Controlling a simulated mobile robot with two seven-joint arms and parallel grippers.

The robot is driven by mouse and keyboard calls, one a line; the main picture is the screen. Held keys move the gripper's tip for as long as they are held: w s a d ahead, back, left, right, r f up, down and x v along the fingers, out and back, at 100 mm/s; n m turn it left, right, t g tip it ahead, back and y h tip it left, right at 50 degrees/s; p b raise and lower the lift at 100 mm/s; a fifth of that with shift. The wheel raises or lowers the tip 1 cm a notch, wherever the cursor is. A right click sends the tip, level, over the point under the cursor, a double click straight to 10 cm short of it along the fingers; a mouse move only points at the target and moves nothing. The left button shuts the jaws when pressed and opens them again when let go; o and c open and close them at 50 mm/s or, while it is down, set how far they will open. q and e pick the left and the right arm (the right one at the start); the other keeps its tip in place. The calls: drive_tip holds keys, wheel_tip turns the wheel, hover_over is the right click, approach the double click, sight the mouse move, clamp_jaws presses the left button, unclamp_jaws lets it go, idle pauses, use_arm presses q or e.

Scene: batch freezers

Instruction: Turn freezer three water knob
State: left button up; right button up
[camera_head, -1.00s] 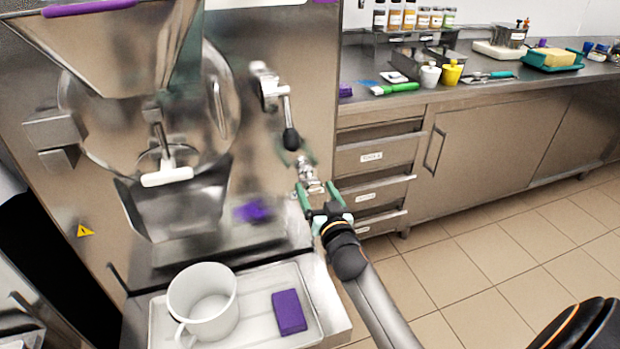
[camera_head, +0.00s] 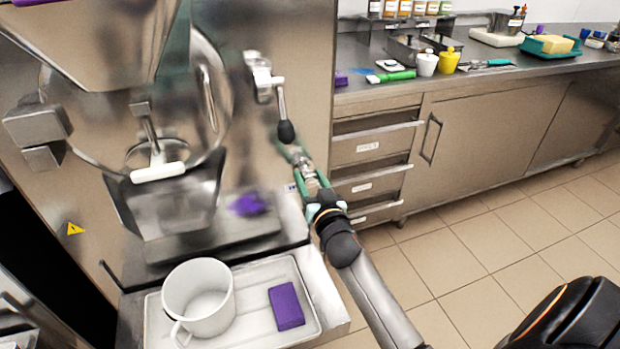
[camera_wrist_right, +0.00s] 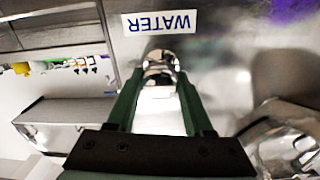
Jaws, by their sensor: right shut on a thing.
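The water knob (camera_wrist_right: 162,68) is a shiny metal knob on the freezer's steel front, just by a white WATER label (camera_wrist_right: 160,22) that reads upside down in the right wrist view. My right gripper (camera_wrist_right: 160,85) has its two green fingers on either side of the knob and is shut on it. In the head view, my right gripper (camera_head: 305,168) is at the right edge of the freezer front (camera_head: 285,60), below a lever with a black ball end (camera_head: 286,131). The knob is small there and partly hidden by the fingers. My left gripper is out of view.
A white mug (camera_head: 198,300) and a purple block (camera_head: 287,306) sit in a white tray (camera_head: 250,283) below the spout. A counter with drawers (camera_head: 372,150) stands to the right, with bottles and utensils on top. The tiled floor (camera_head: 490,240) is clear.

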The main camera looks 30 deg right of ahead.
clamp_jaws()
drive_tip(key=shift+n, duration=0.3)
drive_tip(key=shift+r+n, duration=0.1)
drive_tip(key=shift+n, duration=0.9)
drive_tip(key=n+p, duration=0.1)
drive_tip(key=n, duration=0.3)
drive_tip(key=shift+n, duration=0.3)
drive_tip(key=n, duration=0.3)
drive_tip(key=shift+n, duration=0.4)
drive_tip(key=shift+n+t, duration=0.3)
drive_tip(key=shift+n, duration=0.4)
drive_tip(key=shift+w+r, duration=0.1)
